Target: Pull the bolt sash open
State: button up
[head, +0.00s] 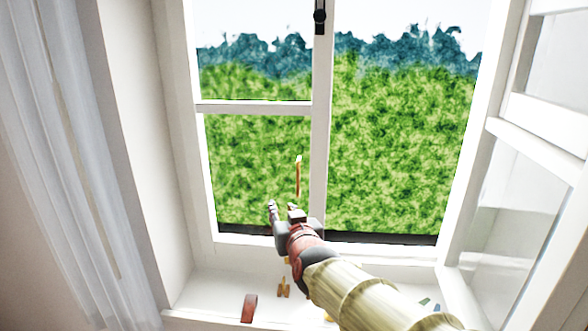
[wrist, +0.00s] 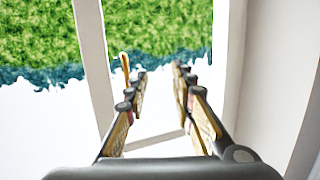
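The window's left sash (head: 319,130) is a white frame with a crossbar and sits in the window frame. A black fitting (head: 319,16) is on its right upright, near the top. A slim golden bar (head: 298,178) stands upright just above my gripper; what it is fixed to is unclear. My gripper (head: 284,208) is in front of the lower part of this sash, its fingers apart and pointing up. In the wrist view my gripper (wrist: 160,80) is open with nothing between the fingers. The golden bar (wrist: 125,66) shows just beyond the left fingertips there.
Another white sash (head: 490,200) stands swung inward at the right. A pale curtain (head: 70,150) hangs at the left. A brown object (head: 249,307) and small golden pieces (head: 284,288) are on the white sill (head: 210,290). Hedge and sky lie outside.

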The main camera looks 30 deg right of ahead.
aim_at(298, 177)
jog(key=w+d+r+h, duration=0.1)
jog(key=w+d, duration=0.2)
jog(key=w+d+r+m+h, duration=0.1)
jog(key=w+d, duration=0.2)
jog(key=w+d+r+t+h, duration=0.1)
jog(key=w+d, duration=0.2)
jog(key=shift+w+d+r+m+p, duration=0.1)
jog(key=shift+w+r+m+p, duration=0.05)
jog(key=shift+r+m+p, duration=0.2)
jog(key=shift+f, duration=0.1)
jog(key=shift+c, duration=1.2)
jog(key=c, duration=0.4)
grip_shut()
